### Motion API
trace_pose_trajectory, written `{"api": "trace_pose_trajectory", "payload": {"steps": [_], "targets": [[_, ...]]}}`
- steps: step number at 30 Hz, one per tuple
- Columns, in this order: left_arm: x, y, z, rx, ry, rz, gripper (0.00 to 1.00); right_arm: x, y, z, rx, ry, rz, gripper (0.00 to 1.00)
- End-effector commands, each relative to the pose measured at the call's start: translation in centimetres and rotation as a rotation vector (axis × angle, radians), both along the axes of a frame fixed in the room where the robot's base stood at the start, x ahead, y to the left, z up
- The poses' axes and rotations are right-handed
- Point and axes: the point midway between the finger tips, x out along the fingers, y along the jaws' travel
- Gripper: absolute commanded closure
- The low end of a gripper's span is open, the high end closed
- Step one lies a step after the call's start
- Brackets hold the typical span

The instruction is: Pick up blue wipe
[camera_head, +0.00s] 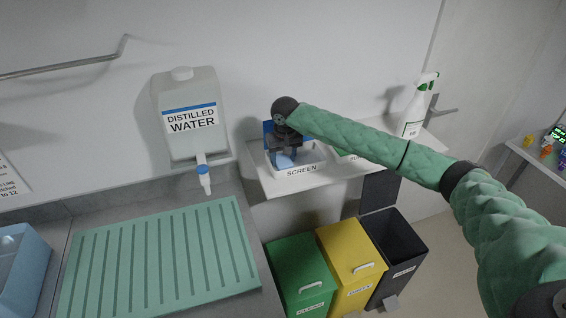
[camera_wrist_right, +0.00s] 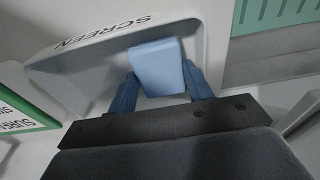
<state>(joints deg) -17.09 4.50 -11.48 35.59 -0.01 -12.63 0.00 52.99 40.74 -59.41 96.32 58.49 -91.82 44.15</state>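The blue wipe (camera_wrist_right: 158,68) is a small light-blue folded piece at the white tray marked SCREEN. In the head view it shows only partly (camera_head: 284,161), with my right gripper in front of and above it. My right gripper (camera_head: 284,153) points down into the tray. In the right wrist view the right gripper's blue fingers (camera_wrist_right: 160,88) stand on both sides of the wipe, with no clear gap, so it looks shut on it. The wipe is still inside the tray's outline. My left gripper is not in view.
The SCREEN tray (camera_head: 301,171) stands on a white wall shelf (camera_head: 262,181), beside a tray with a green label (camera_head: 346,154). A spray bottle (camera_head: 412,118) stands further right. A distilled water jug (camera_head: 190,115) is left, above a green ribbed mat (camera_head: 160,258). Bins (camera_head: 301,270) stand below.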

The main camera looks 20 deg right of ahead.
Motion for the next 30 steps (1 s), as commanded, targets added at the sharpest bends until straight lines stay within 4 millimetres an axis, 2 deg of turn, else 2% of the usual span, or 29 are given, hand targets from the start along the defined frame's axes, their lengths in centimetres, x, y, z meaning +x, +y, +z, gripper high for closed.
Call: {"api": "trace_pose_trajectory", "payload": {"steps": [2,3,14,22,25,28,30], "targets": [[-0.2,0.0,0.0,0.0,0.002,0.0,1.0,0.0,0.0,0.0,0.0,0.0,0.0,0.71],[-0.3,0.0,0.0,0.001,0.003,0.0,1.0,0.0,0.0,0.0,0.0,0.0,0.0,0.75],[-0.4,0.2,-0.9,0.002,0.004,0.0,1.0,0.0,0.0,0.5,0.001,-0.002,0.0,0.75],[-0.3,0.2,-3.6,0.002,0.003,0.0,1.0,0.0,0.0,3.7,0.001,-0.003,0.001,0.75],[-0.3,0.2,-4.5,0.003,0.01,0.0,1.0,-1.4,-1.4,4.6,-0.001,-0.002,-0.001,0.75],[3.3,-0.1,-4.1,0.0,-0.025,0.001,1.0,-2.7,-2.4,5.7,-0.001,-0.002,-0.001,0.75],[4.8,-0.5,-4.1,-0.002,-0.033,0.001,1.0,-3.6,-3.1,6.3,-0.001,-0.002,-0.001,0.75]]}}
